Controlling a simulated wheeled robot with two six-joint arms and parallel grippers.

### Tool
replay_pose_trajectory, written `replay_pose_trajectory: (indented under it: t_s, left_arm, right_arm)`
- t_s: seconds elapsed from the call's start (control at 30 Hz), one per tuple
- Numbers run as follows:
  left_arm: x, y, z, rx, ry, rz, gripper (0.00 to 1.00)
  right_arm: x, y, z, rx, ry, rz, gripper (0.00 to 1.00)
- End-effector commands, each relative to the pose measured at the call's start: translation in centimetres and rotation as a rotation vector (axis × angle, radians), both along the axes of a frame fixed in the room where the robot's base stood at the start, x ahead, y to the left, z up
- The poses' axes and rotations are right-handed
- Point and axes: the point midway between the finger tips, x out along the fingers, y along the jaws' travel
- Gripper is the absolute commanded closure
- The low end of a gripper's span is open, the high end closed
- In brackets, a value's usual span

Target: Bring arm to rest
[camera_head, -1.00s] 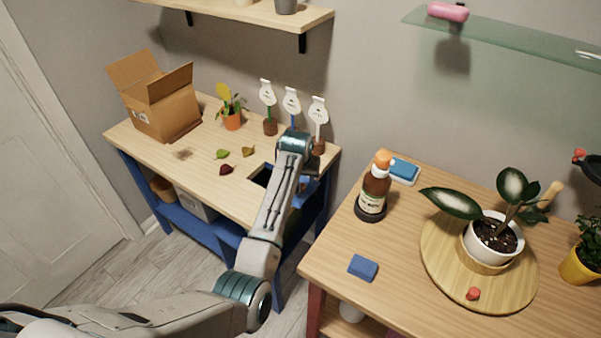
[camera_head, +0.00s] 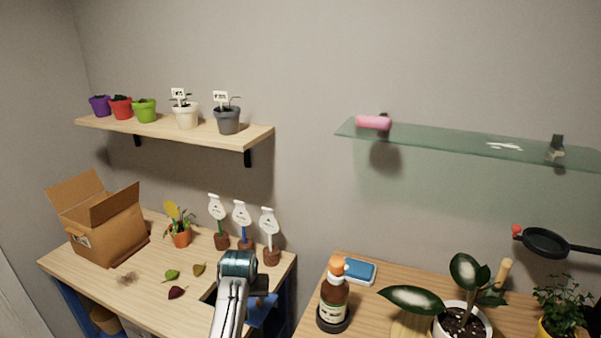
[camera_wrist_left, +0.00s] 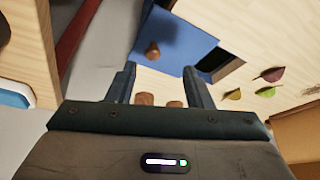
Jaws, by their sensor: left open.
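My left arm (camera_head: 233,300) reaches up from the bottom of the head view, over the right end of the left table. Its gripper is mostly hidden behind the wrist there. In the left wrist view my left gripper (camera_wrist_left: 160,85) is open, its two dark fingers apart, with nothing held between them. Brown round bases (camera_wrist_left: 145,98) show beyond the fingers, with a blue surface (camera_wrist_left: 185,42) beside the wooden top. My right gripper is in neither view.
Three plant markers (camera_head: 242,225) stand behind the arm. A cardboard box (camera_head: 100,225), a potted plant (camera_head: 180,238) and loose leaves (camera_head: 177,293) share the left table. A brown bottle (camera_head: 333,300) and a white-potted plant (camera_head: 462,322) stand on the right table. Shelves (camera_head: 200,132) hang above.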

Motion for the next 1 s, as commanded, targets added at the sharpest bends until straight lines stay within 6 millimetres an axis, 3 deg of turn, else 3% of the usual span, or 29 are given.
replay_pose_trajectory:
  t_s: [0.2, 0.4, 0.6, 0.7, 1.0]
  left_arm:
    - [-9.1, 4.4, -5.5, 0.018, 0.024, 0.024, 0.54]
    - [-18.8, 7.6, -8.1, 0.044, 0.038, 0.02, 0.54]
    - [-28.4, 9.7, -8.2, 0.074, 0.052, -0.013, 0.54]
    - [-31.9, 10.2, -7.6, 0.083, 0.057, -0.032, 0.54]
    - [-38.3, 10.6, -5.7, 0.096, 0.066, -0.078, 0.54]
  right_arm:
    - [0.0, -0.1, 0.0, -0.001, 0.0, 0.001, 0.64]
    - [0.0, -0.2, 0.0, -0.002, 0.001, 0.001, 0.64]
    - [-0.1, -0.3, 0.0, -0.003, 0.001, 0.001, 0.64]
    - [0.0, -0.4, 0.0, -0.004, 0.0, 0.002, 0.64]
    - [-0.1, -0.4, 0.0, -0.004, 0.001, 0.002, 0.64]
